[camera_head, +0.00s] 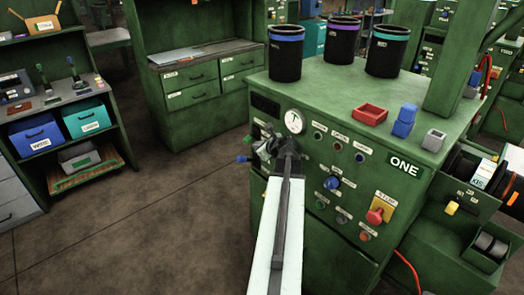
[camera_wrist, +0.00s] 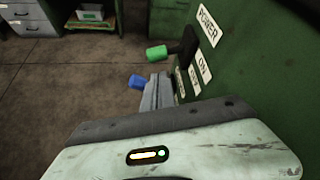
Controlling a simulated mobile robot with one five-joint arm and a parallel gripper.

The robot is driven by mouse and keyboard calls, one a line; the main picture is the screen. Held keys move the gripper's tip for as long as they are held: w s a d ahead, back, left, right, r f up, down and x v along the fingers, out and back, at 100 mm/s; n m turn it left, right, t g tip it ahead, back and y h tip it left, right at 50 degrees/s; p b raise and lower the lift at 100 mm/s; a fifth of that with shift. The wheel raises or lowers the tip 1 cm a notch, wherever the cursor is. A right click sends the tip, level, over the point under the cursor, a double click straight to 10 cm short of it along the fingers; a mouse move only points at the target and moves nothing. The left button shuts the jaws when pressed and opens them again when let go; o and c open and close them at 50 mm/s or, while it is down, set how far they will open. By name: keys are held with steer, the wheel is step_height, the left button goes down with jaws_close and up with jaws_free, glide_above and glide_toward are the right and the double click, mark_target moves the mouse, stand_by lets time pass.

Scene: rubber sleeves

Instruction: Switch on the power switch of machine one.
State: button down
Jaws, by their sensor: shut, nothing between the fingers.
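Machine one is the green cabinet with the "ONE" sign (camera_head: 404,167). In the wrist view, its side panel carries a "POWER" label (camera_wrist: 207,26) and an "ON" label (camera_wrist: 203,63). A black lever (camera_wrist: 186,46) with a green tip (camera_wrist: 158,54) sticks out from the panel beside these labels. A blue knob (camera_wrist: 136,82) shows just beyond my fingers. My gripper (camera_wrist: 156,82) is shut and empty, close to the panel and just below the green tip in the picture. In the head view, my gripper (camera_head: 268,148) is at the cabinet's left edge and partly hides the levers.
The cabinet front has a gauge (camera_head: 294,121), several buttons and a red stop knob (camera_head: 375,216) on a yellow plate. Brown floor (camera_head: 150,215) lies free to the left.

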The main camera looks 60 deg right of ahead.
mark_target(248, 137)
steer(key=b+x, duration=0.1)
steer(key=x, duration=0.3)
steer(key=shift+w+d+f, duration=0.1)
steer(key=shift+w+f, duration=0.05)
steer(key=shift+w, duration=0.05)
steer(key=shift+r+m+y+p, duration=0.4)
steer(key=shift+m+y, duration=0.1)
stand_by(0.3)
steer(key=shift+a+r+m+y+p, duration=0.15)
steer(key=shift+r+y+p, duration=0.05)
steer(key=shift+r+p, duration=0.35)
steer(key=shift+a+r+m+y+p, duration=0.15)
steer(key=shift+r+y+p, duration=0.05)
steer(key=shift+r+p, duration=0.7)
steer(key=shift+p, duration=0.1)
steer(key=shift+w+d+r+p, duration=0.15)
steer(key=shift+d+r+p, duration=0.15)
steer(key=shift+p, duration=0.1)
